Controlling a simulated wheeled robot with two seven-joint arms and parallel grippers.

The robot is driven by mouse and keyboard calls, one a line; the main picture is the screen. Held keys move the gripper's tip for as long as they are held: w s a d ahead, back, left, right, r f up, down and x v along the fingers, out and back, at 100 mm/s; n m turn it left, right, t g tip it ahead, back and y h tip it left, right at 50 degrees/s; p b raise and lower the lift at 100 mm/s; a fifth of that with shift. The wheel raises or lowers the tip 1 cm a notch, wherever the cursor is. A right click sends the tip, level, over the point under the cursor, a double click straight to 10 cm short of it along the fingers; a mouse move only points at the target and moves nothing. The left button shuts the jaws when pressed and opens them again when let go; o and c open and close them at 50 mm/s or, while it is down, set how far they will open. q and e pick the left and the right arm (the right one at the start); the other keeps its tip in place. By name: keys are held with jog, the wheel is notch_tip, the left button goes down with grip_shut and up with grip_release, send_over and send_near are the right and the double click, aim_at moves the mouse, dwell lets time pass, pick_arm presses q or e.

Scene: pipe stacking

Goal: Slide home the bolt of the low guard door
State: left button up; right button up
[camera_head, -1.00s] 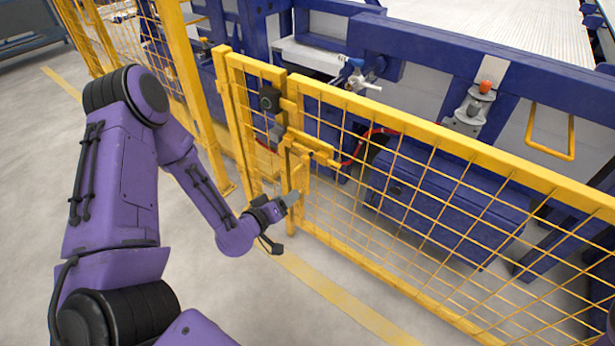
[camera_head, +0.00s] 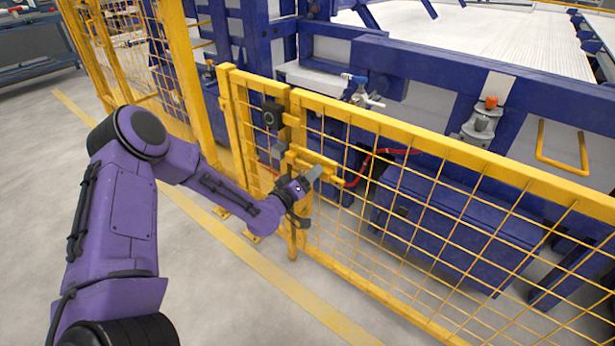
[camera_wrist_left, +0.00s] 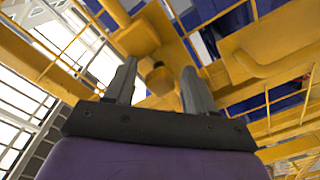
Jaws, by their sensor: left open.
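The low guard door (camera_head: 435,138) is a yellow frame with wire mesh across the middle and right of the head view. Its yellow bolt (camera_head: 318,162) lies near the top of the door's left post. My left gripper (camera_head: 313,174) is at the bolt, just below it in the picture, and partly covers the hardware there. In the left wrist view my left gripper (camera_wrist_left: 158,75) is open. A yellow knob-like part (camera_wrist_left: 158,80) shows between its fingers; I cannot tell whether they touch it. My right gripper is out of view.
A yellow fixed post (camera_head: 228,120) and a dark lock box (camera_head: 272,115) stand left of the door. Behind the mesh are a blue machine box (camera_head: 455,215) and a red hose (camera_head: 365,160). The floor in front is clear, with a yellow line (camera_head: 280,275).

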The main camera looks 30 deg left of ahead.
aim_at(298, 161)
pick_arm(q)
jog(key=shift+s, duration=0.1)
grip_shut()
jog(key=a, duration=0.5)
jog(key=shift+w+a+r+p, duration=0.1)
jog(key=shift+w+a+p, duration=0.15)
jog(key=shift+a+p, duration=0.1)
jog(key=shift+a, duration=0.1)
jog(key=shift+c, duration=2.2)
grip_release()
jog(key=shift+r, duration=0.1)
jog(key=o, duration=0.4)
jog(key=shift+a, duration=0.1)
jog(key=shift+o, duration=0.2)
jog(key=shift+w+f, duration=0.1)
jog(key=shift+f, duration=0.1)
